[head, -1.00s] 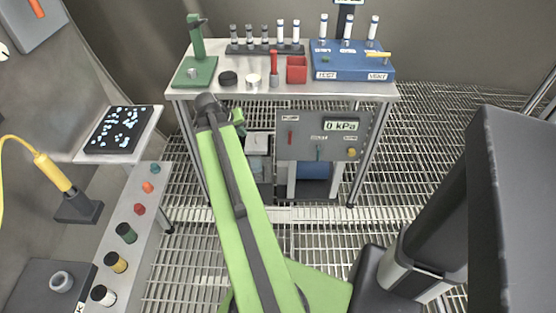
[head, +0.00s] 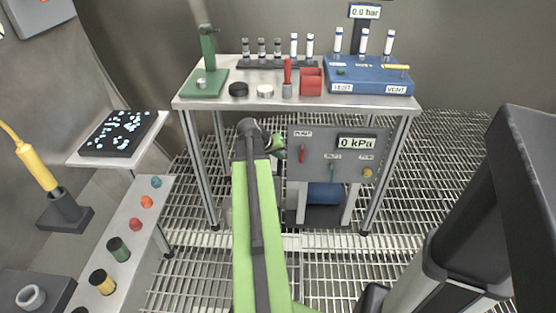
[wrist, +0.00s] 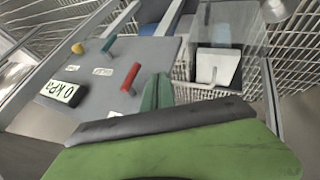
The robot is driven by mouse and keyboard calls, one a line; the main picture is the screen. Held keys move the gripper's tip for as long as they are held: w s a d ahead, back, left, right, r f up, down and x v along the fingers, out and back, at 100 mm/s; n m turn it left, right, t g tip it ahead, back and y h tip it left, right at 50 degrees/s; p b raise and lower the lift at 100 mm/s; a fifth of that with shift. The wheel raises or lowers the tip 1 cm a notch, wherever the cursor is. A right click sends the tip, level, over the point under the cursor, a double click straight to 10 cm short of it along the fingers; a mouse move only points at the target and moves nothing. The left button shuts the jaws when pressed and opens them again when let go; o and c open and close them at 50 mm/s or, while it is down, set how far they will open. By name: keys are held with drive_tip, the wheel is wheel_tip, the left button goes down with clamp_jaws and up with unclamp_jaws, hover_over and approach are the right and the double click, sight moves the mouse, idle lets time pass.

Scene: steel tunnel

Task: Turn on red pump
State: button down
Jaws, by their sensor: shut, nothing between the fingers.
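The grey panel (head: 317,172) under the steel table carries a red lever (head: 302,155) at its left, a teal lever (head: 332,174), a yellow knob (head: 367,173) and a display (head: 357,143) reading 0 kPa. The label above the red lever appears to read PUMP. The wrist view also shows the red lever (wrist: 130,77), teal lever (wrist: 109,43) and yellow knob (wrist: 78,48). My gripper (head: 277,146) is shut and empty just left of the red lever. In the wrist view my green fingers (wrist: 157,92) stand close beside it; I cannot tell whether they touch.
The table (head: 195,103) above holds a green stand (head: 208,75), a red box (head: 311,82) and a blue unit (head: 370,75) with vials. A table leg (head: 202,170) stands left of my arm. A white block (wrist: 215,68) sits beside the panel in the wrist view.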

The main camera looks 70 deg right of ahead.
sight(302, 154)
drive_tip(key=shift+s+d+f+b, duration=0.4)
drive_tip(key=shift+s+d+f, duration=0.4)
drive_tip(key=shift+s+d, duration=0.3)
drive_tip(key=shift+s+d+f+b, duration=0.4)
drive_tip(key=shift+s+d+f, duration=0.35)
drive_tip(key=shift+s+d, duration=0.3)
